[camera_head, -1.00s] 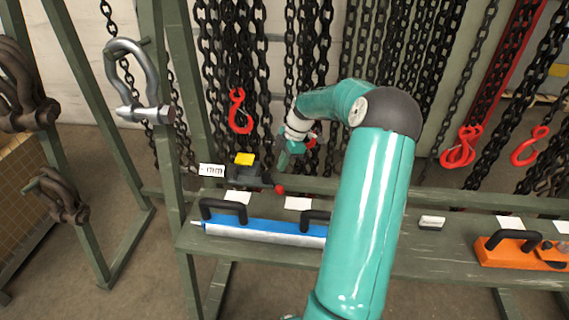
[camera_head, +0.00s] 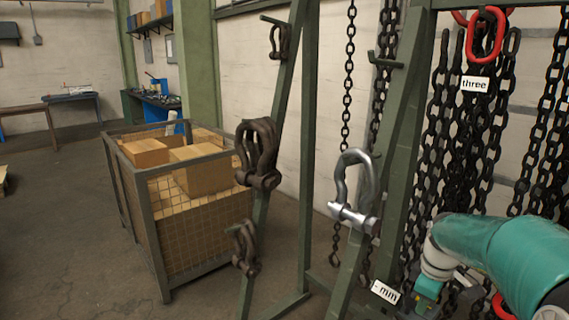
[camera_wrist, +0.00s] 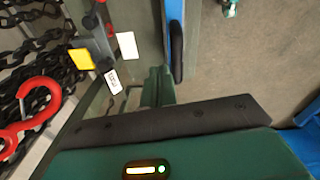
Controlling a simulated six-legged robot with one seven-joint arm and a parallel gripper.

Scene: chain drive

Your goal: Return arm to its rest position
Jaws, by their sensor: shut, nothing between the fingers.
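My gripper (camera_head: 428,288) shows at the lower right of the head view, at the end of my bent teal arm. It is shut and empty, hanging in front of the rack of dark chains, with its tips near the bottom edge and hard to make out. In the wrist view a dark green body with a black strip and a small lit indicator fills the lower part. A blue tool with a black handle (camera_wrist: 176,52) lies above it, and a red hook (camera_wrist: 35,105) is at the left.
A silver shackle (camera_head: 357,195) hangs on the green frame, with rusty shackles (camera_head: 258,155) on a leaning post to its left. Dark chains (camera_head: 440,130) hang close by my arm at the right. A mesh crate (camera_head: 160,235) with boxes stands left. Floor is open at far left.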

